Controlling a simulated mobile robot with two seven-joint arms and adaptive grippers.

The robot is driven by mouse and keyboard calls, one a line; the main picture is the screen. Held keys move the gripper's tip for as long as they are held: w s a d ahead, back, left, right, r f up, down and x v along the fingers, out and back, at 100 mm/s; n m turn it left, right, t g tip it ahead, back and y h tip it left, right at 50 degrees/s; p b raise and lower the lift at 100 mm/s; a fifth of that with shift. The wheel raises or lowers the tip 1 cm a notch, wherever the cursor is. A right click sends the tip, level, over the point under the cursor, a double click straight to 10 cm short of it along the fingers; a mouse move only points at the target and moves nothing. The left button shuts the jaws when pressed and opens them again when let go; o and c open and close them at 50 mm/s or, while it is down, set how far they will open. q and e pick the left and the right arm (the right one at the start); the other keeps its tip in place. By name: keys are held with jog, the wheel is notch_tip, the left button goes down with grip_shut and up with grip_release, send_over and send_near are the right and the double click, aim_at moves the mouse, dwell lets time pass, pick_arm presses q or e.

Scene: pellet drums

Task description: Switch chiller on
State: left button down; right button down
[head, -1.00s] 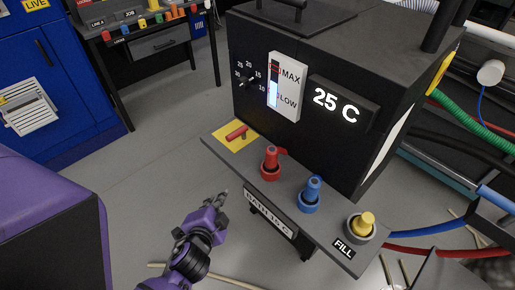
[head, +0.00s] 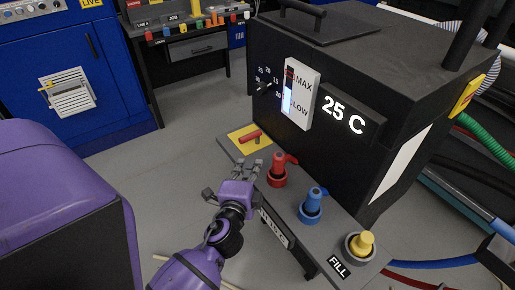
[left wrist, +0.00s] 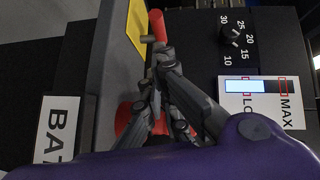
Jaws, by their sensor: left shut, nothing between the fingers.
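The chiller (head: 400,165) is a black box with a lit "25 C" display (head: 343,114), a level gauge (head: 299,92) and a dial (head: 264,87). A red lever switch (head: 249,136) lies on a yellow plate (head: 240,131) at the far left end of the grey shelf. In the left wrist view the red lever (left wrist: 157,28) shows just beyond the fingertips. My left gripper (head: 252,168) is shut and empty, just in front of the yellow plate and left of the red valve (head: 278,172). Whether it touches the shelf is unclear. My right gripper is not in view.
A blue valve (head: 312,205) and a yellow fill cap (head: 361,243) stand further along the shelf (head: 325,235). A blue cabinet (head: 60,75) and a dark bench (head: 185,55) stand behind. Open floor (head: 175,160) lies left of the shelf.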

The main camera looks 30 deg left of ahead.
aim_at(250, 136)
pick_arm(q)
jog(key=shift+w+a, duration=0.1)
jog(key=shift+w, duration=0.25)
jog(key=x, duration=0.8)
jog(key=shift+w+p, duration=0.1)
jog(key=shift+p, duration=0.3)
jog(key=shift+w+a+f, duration=0.1)
jog(key=shift+w+a, duration=0.1)
jog(key=shift+w, duration=0.25)
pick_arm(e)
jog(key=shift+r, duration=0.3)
pick_arm(q)
jog(key=shift+s+a+m+h, duration=0.2)
jog(key=shift+m+h, duration=0.1)
jog(key=shift+h, duration=0.1)
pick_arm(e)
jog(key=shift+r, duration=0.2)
pick_arm(q)
jog(key=shift+a+m+t+h, duration=0.15)
jog(key=shift+m+t+h, duration=0.15)
jog(key=shift+h, duration=0.1)
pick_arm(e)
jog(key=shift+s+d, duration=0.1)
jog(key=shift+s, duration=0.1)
